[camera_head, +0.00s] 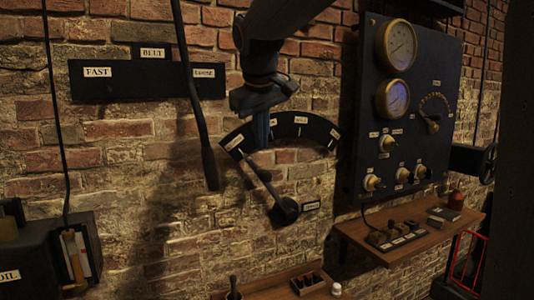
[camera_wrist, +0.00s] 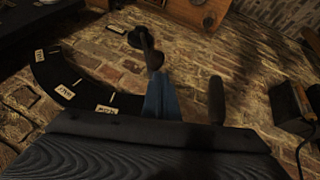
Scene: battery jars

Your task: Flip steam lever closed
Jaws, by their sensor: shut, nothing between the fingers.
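The steam lever (camera_head: 263,180) is a dark bar on a round hub (camera_head: 286,209) in front of the brick wall. It tilts up and to the left toward the left end of a black arc plate (camera_head: 318,127) with small white labels, most too small to read. My gripper (camera_head: 262,143) is shut and empty, its blue fingers pointing down over the arc's left part, close to the lever's upper end. In the wrist view, the blue fingers (camera_wrist: 161,94) overlap the end of the lever (camera_wrist: 153,57); I cannot tell whether they touch it. The arc plate (camera_wrist: 85,83) curves to the left there.
A long hanging belt lever (camera_head: 206,150) is just left of my gripper, under a FAST/LOOSE plate (camera_head: 120,83). A dark gauge panel (camera_head: 357,150) stands at the right above a wooden shelf (camera_head: 358,238).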

